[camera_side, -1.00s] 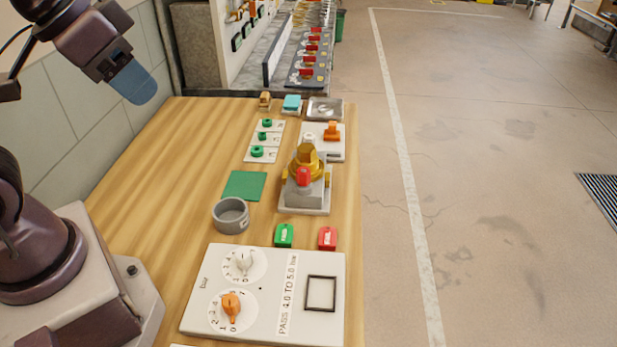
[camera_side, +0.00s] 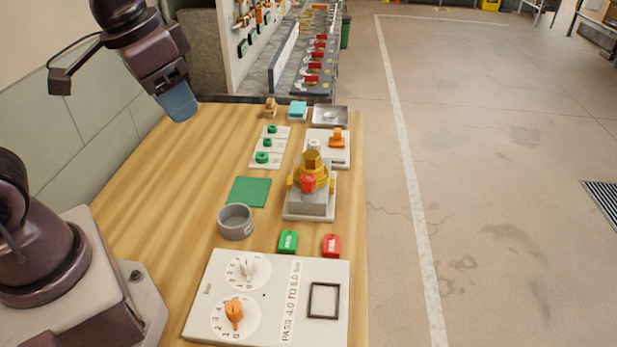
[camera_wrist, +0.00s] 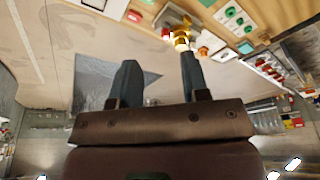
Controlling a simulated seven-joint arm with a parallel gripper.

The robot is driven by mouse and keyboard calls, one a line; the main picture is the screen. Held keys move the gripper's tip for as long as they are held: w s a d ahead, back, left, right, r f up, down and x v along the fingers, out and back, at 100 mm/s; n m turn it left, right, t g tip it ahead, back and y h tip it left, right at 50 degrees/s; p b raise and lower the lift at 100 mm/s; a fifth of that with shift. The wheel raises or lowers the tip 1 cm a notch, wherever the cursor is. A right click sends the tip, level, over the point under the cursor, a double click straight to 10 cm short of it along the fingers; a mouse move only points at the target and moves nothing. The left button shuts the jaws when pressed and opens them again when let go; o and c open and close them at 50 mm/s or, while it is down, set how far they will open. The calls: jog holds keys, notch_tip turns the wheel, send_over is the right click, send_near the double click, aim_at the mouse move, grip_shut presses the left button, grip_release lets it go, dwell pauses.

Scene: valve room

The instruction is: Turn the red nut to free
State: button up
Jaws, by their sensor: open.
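The red nut (camera_side: 308,183) sits on the front of a brass valve (camera_side: 314,163), which stands on a grey block and light base plate near the table's right side. My gripper (camera_side: 178,103) is over the table's far left part in the side view, well apart from the nut, with blue fingers pointing down. In the wrist view my gripper (camera_wrist: 158,77) has its two fingers spread with nothing between them.
Around the valve are a grey round cup (camera_side: 236,222), a green mat (camera_side: 248,191), green (camera_side: 288,241) and red (camera_side: 331,245) tags, and an orange-handled fitting (camera_side: 336,138). A dial panel (camera_side: 273,299) lies in front. The table's left part is bare wood.

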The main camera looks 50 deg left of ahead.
jog(key=w+f+m+g, duration=0.2)
jog(key=w+f, duration=0.2)
jog(key=w, duration=0.4)
jog(key=m+g, duration=0.1)
jog(key=m, duration=0.8)
send_over(308, 177)
notch_tip(308, 177, down, 8)
notch_tip(308, 177, down, 12)
jog(key=shift+f, duration=0.1)
jog(key=c, duration=0.6)
